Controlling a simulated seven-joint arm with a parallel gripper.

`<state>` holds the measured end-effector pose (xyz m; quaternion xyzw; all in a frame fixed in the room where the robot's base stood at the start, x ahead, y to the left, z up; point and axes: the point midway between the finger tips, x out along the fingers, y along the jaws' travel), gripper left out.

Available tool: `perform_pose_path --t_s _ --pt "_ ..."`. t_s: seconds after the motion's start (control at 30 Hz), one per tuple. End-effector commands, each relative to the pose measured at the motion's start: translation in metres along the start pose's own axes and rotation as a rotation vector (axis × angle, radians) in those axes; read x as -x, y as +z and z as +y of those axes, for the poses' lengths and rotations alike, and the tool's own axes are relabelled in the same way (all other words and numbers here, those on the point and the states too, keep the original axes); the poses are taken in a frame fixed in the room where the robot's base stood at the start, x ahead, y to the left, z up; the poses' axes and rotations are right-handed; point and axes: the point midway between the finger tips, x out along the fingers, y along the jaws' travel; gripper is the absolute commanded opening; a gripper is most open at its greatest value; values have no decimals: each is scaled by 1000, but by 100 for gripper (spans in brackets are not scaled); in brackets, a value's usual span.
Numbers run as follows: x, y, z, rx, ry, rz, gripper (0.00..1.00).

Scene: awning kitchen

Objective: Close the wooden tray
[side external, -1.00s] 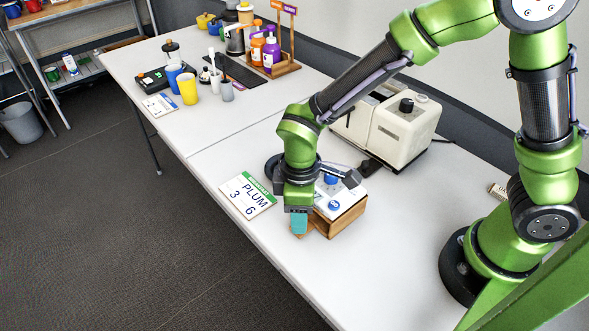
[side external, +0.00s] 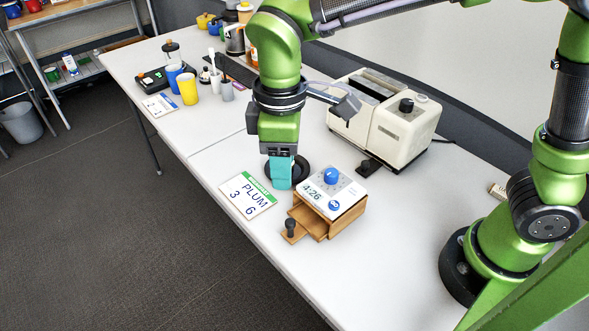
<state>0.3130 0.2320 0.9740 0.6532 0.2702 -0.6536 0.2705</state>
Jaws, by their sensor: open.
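The wooden tray (side external: 313,221) sticks out of the front of a small wooden box (side external: 346,219), toward the table's front edge. A dark knob (side external: 290,225) stands on the tray's outer end. The box has a white sloped top with a blue dial (side external: 331,176) and a display reading 4:26. My gripper (side external: 281,186) has teal fingertips pointing down and hangs behind and left of the box, apart from the tray. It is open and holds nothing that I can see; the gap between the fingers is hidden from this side.
A dark round dish (side external: 301,168) lies behind my gripper. A cream toaster (side external: 385,118) stands at the back right. Yellow (side external: 188,88) and blue (side external: 174,75) cups stand far left. The table right of the box is clear.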

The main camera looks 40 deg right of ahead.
Motion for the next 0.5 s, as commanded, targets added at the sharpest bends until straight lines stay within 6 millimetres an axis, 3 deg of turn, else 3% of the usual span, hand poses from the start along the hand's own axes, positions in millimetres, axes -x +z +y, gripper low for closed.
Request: perform_pose_path --t_s 0.1,0.2,0.5 --pt "22 0 0 0 1 5 47" --pt "7 3 -1 -93 -10 30 47" --pt "17 48 24 -375 -46 177 47"
